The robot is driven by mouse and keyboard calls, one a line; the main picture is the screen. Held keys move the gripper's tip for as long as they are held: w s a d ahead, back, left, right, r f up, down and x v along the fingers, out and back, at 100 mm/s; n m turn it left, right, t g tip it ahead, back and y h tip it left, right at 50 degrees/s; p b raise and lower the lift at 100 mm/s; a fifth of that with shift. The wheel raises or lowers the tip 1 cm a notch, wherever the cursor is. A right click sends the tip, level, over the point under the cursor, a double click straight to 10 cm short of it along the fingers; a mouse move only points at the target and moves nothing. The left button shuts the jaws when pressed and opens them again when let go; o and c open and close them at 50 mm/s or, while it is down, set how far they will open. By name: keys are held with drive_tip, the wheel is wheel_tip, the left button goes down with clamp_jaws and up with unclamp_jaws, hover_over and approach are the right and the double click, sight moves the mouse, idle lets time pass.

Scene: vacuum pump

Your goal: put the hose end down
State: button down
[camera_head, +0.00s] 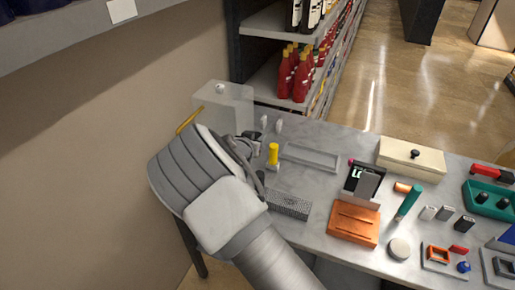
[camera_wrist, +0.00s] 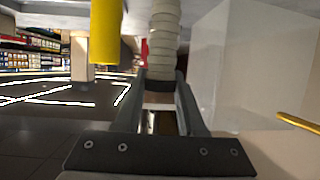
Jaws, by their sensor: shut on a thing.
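My gripper (camera_wrist: 162,84) shows in the wrist view with its two grey fingers closed around the hose end (camera_wrist: 164,38), a pale ribbed tube running up from between the fingertips. In the head view my wrist and arm cover most of the gripper, over the left end of the grey table (camera_head: 312,208). The hose end cannot be made out clearly there. Whether it touches anything beneath it is hidden.
A yellow cylinder (camera_head: 273,153) stands close by, left of a grey tray (camera_head: 311,157). A grey block (camera_head: 289,206) and an orange box (camera_head: 353,224) lie nearer.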

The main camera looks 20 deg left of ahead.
drive_tip(key=shift+f, duration=1.9)
drive_tip(key=shift+f, duration=0.15)
drive_tip(key=c, duration=0.5)
unclamp_jaws()
drive_tip(key=shift+r, duration=0.3)
drive_tip(key=v, duration=1.2)
drive_tip(key=shift+f, duration=0.1)
